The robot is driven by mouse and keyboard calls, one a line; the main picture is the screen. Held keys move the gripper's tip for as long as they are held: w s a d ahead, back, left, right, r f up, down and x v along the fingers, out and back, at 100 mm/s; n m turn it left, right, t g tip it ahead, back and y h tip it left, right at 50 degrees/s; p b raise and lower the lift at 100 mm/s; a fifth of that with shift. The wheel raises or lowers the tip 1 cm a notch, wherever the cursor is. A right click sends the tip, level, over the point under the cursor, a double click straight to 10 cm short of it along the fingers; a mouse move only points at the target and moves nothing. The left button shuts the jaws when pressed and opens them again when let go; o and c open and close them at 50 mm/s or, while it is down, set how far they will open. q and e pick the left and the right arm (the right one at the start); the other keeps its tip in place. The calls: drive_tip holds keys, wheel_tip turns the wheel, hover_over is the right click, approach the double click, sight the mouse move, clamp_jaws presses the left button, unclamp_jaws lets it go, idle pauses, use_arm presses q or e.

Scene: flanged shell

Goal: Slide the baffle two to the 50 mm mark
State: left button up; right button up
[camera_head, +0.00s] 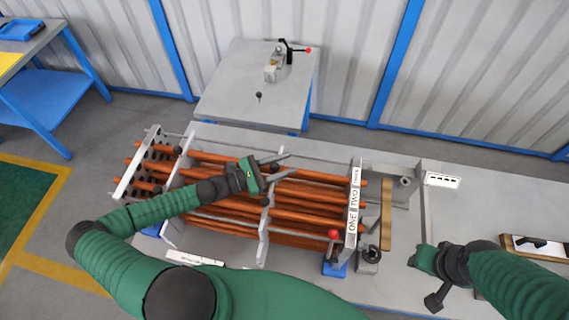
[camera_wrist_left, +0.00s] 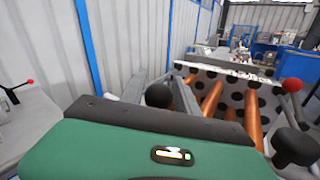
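Copper-coloured tubes (camera_head: 305,191) run lengthwise through several upright grey plates on the bench. One plate (camera_head: 265,225) stands near the middle and another (camera_head: 180,172) near the left end. I cannot tell which is baffle two, and no 50 mm mark is legible. A label strip (camera_head: 353,200) reading ONE, TWO, THREE is at the right end. My left gripper (camera_head: 282,165) is above the tubes by the middle plate, its fingers apart with nothing visible between them. In the left wrist view its fingers (camera_wrist_left: 160,92) point towards a plate with dark holes (camera_wrist_left: 235,90). My right gripper (camera_head: 414,257) is right of the assembly; its fingers are unclear.
A red-knobbed lever (camera_head: 333,235) rises at the front right of the assembly. A wooden bar (camera_head: 386,215) stands to its right. A small table (camera_head: 245,90) with a clamp is behind. The bench is bare around the white label (camera_head: 442,180).

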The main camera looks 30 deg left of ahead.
use_arm(q)
drive_tip(key=shift+a, duration=0.55)
clamp_jaws()
drive_tip(key=shift+d, duration=0.15)
drive_tip(key=shift+d, duration=0.25)
drive_tip(key=shift+a, duration=0.1)
